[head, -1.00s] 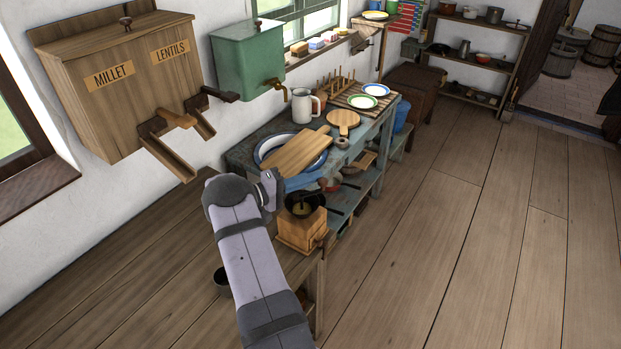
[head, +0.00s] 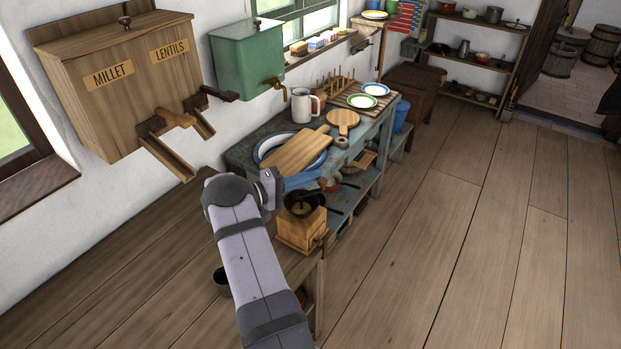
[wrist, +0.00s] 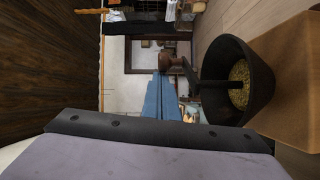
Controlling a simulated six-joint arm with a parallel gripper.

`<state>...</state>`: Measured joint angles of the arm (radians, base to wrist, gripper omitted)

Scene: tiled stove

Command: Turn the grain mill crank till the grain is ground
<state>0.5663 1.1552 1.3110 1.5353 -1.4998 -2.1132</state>
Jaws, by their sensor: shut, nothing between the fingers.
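The grain mill (head: 299,230) is a wooden box with a dark hopper (head: 303,207) on top, on the near wooden counter. In the wrist view the hopper (wrist: 262,82) holds yellowish whole-looking grain (wrist: 238,86). A dark crank arm (wrist: 208,84) rises from it and ends in a brown knob (wrist: 172,60). My gripper (head: 271,187) is shut and empty, just left of the hopper in the head view. Its fingertips are hard to make out, and I cannot tell whether they touch the crank. The mill's inside is hidden.
A dark cup (head: 221,281) stands on the counter, left of my arm. Behind the mill is a blue bench (head: 370,160) with a cutting board (head: 297,152), a jug (head: 301,106) and plates. A millet and lentils bin (head: 120,85) hangs on the left wall. The floor at right is clear.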

